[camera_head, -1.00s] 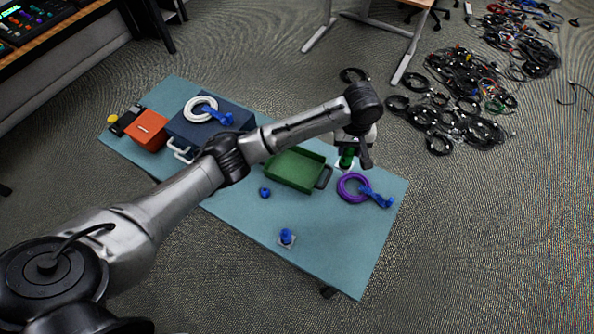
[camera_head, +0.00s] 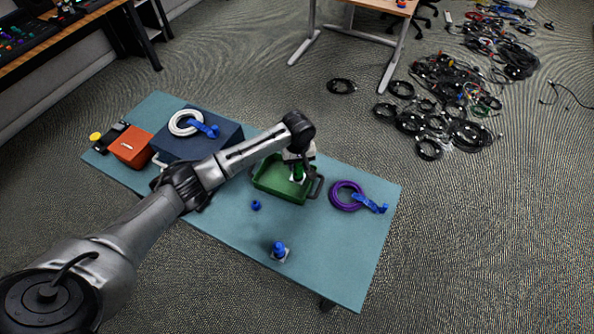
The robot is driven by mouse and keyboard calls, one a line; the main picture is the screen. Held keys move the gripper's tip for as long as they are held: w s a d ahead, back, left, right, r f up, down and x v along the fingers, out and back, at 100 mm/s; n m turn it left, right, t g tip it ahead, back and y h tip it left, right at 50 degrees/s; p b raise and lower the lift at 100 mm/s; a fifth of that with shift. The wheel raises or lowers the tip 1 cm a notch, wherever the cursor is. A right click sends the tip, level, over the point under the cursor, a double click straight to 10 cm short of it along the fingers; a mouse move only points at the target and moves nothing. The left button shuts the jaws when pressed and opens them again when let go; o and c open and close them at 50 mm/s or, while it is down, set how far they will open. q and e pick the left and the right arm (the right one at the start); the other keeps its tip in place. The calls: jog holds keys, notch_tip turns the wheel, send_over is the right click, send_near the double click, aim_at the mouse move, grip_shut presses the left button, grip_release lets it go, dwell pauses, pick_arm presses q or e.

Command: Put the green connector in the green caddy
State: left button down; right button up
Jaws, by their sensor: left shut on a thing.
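The green caddy (camera_head: 268,186) is an open tray with a dark handle at its right end, in the middle of the teal table. My left gripper (camera_head: 298,176) points down over the right part of the caddy. It is shut on the green connector (camera_head: 298,171), a small green piece that shows just below the wrist. The gripper and caddy wall partly hide the connector, and I cannot tell whether it touches the caddy floor. My right gripper is not in view.
A purple cable coil (camera_head: 345,196) with a blue connector lies right of the caddy. A blue box (camera_head: 180,147) bearing a white coil and an orange caddy (camera_head: 131,148) stand at left. Small blue pieces (camera_head: 256,205) (camera_head: 279,249) stand in front. The table (camera_head: 330,245) has free room at front right.

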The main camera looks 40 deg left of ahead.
aim_at(297, 170)
pick_arm(q)
jog(key=shift+a+f+b, duration=0.15)
jog(key=shift+f+b, duration=0.55)
jog(key=shift+f, duration=1.4)
jog(key=shift+f, duration=0.1)
jog(key=c, duration=0.7)
grip_release()
notch_tip(297, 170, up, 12)
jog(key=p, duration=0.3)
